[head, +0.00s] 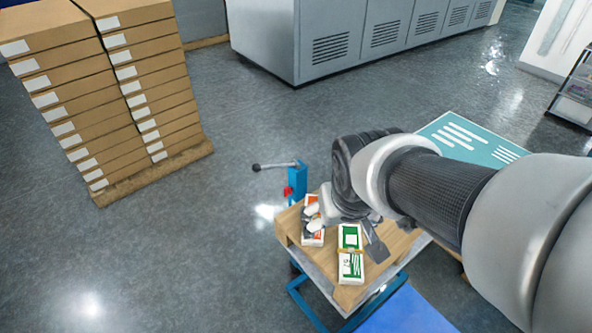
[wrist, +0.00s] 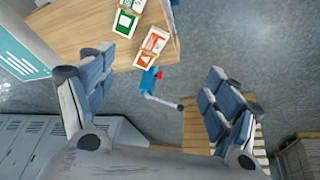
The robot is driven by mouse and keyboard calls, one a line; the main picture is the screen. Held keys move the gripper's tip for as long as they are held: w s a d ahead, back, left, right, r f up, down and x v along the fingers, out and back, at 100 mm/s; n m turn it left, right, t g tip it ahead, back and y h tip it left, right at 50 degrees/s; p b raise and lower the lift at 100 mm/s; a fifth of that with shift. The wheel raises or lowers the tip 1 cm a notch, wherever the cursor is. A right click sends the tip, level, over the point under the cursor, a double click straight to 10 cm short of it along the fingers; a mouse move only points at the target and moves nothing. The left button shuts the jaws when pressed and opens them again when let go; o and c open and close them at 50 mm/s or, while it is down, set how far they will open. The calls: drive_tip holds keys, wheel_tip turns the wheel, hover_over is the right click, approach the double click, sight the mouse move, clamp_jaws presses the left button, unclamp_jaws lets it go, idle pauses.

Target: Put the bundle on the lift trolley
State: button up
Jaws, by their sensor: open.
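The lift trolley (head: 310,308) has a blue frame, with a wooden board (head: 398,240) on top. It carries two white bundles lying side by side. One bundle with green print (head: 350,265) has a tan band around it. The other bundle with orange print (head: 309,233) is partly hidden by my gripper. In the wrist view the green bundle (wrist: 126,18) and the orange bundle (wrist: 153,44) lie near the edge of the board. My gripper (head: 346,226) is open and empty, above the board by the bundles. In the wrist view its fingers (wrist: 160,72) are wide apart.
A blue post with a lever (head: 297,180) stands at the trolley's far side. Stacked cartons (head: 110,95) stand on a pallet at the left. Grey cabinets (head: 350,35) line the back. A teal printed panel (head: 465,137) lies behind my arm.

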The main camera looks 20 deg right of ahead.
drive_tip(key=s+a+r+n+y, duration=0.1)
drive_tip(key=s+a+r, duration=0.3)
drive_tip(key=s, duration=0.5)
drive_tip(key=shift+s+a+r+n, duration=0.25)
drive_tip(key=shift+a+n, duration=0.15)
drive_tip(key=shift+a, duration=0.3)
idle(0.5)
